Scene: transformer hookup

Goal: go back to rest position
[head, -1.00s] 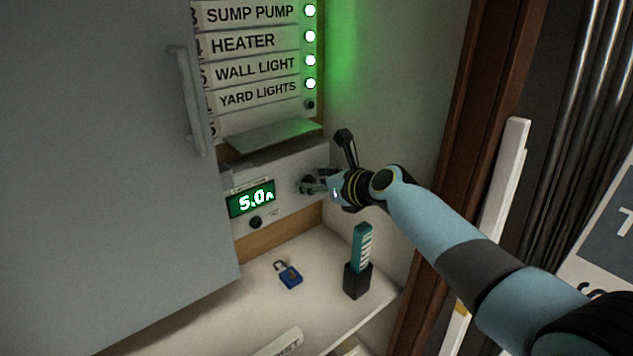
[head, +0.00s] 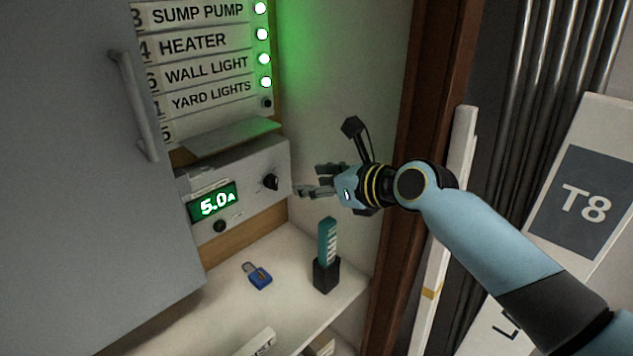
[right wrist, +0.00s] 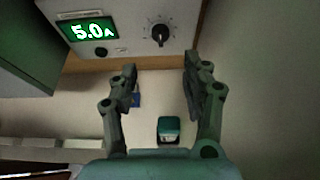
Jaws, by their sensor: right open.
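My right gripper (head: 312,181) is open and empty in the head view, just right of the grey box with the green display (head: 213,204) reading 5.0A. In the right wrist view its two fingers (right wrist: 160,85) stand apart with nothing between them. The black knob (head: 271,182) on the box's front is clear of the fingers, and it also shows in the right wrist view (right wrist: 160,33) beyond the fingertips. My left gripper is in neither view.
On the white shelf (head: 225,305) lie a blue padlock (head: 258,276) and a teal stick in a black holder (head: 327,272). A grey door (head: 80,180) with a handle covers the left. A brown post (head: 420,120) and a T8 panel (head: 585,200) stand at right.

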